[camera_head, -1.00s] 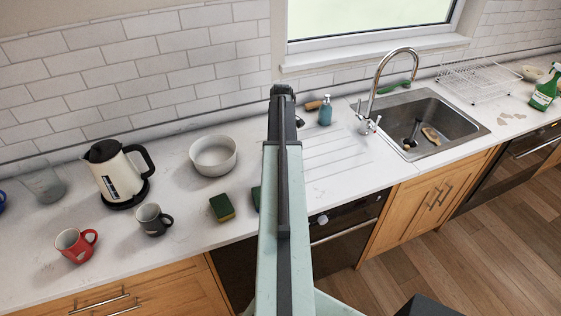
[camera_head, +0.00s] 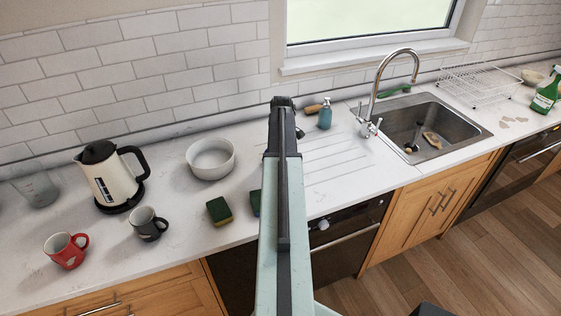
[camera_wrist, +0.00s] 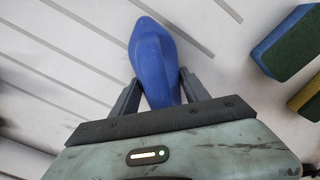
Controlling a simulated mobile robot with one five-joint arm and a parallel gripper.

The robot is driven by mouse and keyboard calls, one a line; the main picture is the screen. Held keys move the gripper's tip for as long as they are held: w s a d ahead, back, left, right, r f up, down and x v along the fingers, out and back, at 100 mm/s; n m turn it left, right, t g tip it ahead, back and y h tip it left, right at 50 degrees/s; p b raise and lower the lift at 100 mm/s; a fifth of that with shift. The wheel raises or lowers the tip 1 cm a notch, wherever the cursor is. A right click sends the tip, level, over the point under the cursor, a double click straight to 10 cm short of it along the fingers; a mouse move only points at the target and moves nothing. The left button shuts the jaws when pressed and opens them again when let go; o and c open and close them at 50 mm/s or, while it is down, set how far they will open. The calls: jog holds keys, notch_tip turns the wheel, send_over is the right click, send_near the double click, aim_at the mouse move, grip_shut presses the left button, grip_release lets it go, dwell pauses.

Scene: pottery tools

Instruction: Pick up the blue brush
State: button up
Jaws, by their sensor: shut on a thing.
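The blue brush (camera_wrist: 152,52) shows in the wrist view as a smooth blue shape with a rounded end, over the grooved white drainer surface. My gripper (camera_wrist: 157,82) is shut on it, with one dark finger on each side. The part of the brush nearer my wrist is hidden by the gripper body. In the head view my gripper (camera_head: 283,103) is seen end-on beside the drainer grooves, and my arm hides the brush there. I cannot tell whether the brush touches the surface.
A white bowl (camera_head: 211,158), a kettle (camera_head: 112,178), a dark mug (camera_head: 149,223) and a red mug (camera_head: 66,251) stand left. A soap bottle (camera_head: 325,114), tap (camera_head: 385,85) and sink (camera_head: 428,128) are right.

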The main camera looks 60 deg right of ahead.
jog(key=shift+r+p, duration=0.6)
jog(key=shift+r, duration=0.05)
notch_tip(320, 180, up, 3)
jog(key=p, duration=0.3)
jog(key=shift+a, duration=0.15)
jog(key=s+a, duration=1.1)
jog(key=shift+s+r+p, duration=0.15)
jog(key=shift+r+p, duration=0.15)
jog(key=shift+p, duration=0.05)
jog(key=shift+f, duration=0.1)
